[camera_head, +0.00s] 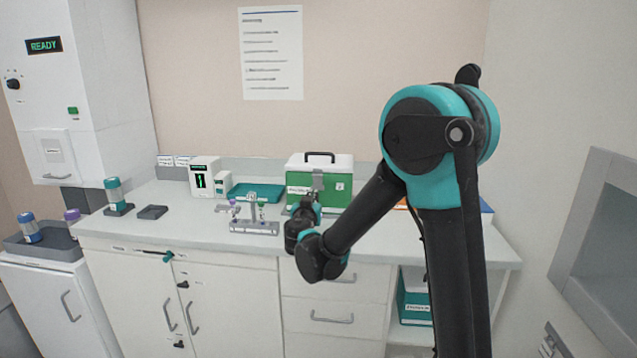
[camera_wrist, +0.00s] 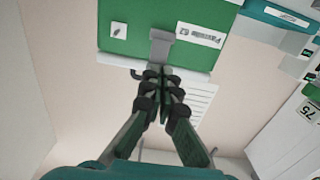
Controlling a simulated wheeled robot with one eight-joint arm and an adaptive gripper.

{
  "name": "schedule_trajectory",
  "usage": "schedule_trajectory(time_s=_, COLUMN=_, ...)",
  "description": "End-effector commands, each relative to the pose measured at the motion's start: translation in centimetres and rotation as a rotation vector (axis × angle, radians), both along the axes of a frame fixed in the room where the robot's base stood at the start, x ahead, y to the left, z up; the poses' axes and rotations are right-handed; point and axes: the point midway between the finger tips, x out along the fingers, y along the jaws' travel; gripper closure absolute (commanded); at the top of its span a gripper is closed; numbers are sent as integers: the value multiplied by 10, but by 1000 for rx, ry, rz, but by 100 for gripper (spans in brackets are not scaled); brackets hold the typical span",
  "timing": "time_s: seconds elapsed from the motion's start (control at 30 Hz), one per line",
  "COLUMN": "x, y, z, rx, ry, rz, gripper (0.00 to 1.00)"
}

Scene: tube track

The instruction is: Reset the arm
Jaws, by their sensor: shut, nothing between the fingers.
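My arm reaches forward over the counter's front edge toward the green box (camera_head: 336,195) with a white lid and black handle. My gripper (camera_wrist: 158,72) is shut and empty in the wrist view, its fingertips together. It is close to the grey latch (camera_wrist: 163,46) on the front of the green box (camera_wrist: 125,22), which appears upside down there. I cannot tell whether the fingertips touch the latch. In the head view my wrist hides most of the gripper and part of the box front.
A grey tube rack (camera_head: 254,227) stands left of my wrist. Behind it lie a teal tray (camera_head: 256,192) and a white device (camera_head: 204,178). A teal-capped tube (camera_head: 114,190) stands at the counter's left. A wall and a grey-framed panel (camera_head: 600,255) are at right.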

Motion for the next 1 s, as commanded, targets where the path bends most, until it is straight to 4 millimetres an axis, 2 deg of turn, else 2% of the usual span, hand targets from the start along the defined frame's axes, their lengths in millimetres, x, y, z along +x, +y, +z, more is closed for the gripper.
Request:
schedule_trajectory(time_s=0.13, x=-6, y=0, z=0, rx=0, ry=0, rz=0, gripper=100)
schedule_trajectory(time_s=0.4, x=-6, y=-1, z=0, rx=0, ry=1, rz=-2, gripper=100)
schedule_trajectory(time_s=0.47, x=-7, y=-6, z=-1, rx=-3, ry=8, rz=-10, gripper=100)
schedule_trajectory(time_s=0.53, x=-7, y=-22, z=-3, rx=-9, ry=30, rz=-36, gripper=100)
schedule_trajectory(time_s=0.57, x=-8, y=-33, z=-6, rx=-13, ry=46, rz=-53, gripper=100)
schedule_trajectory(time_s=0.67, x=-15, y=-85, z=-18, rx=-36, ry=131, rz=-131, gripper=100)
schedule_trajectory(time_s=0.77, x=-34, y=-148, z=-38, rx=-62, ry=261, rz=-219, gripper=100)
schedule_trajectory(time_s=0.8, x=-45, y=-172, z=-48, rx=-72, ry=320, rz=-249, gripper=100)
schedule_trajectory(time_s=0.9, x=-79, y=-227, z=-75, rx=-90, ry=476, rz=-306, gripper=100)
schedule_trajectory(time_s=1.0, x=-122, y=-270, z=-105, rx=-97, ry=641, rz=-330, gripper=100)
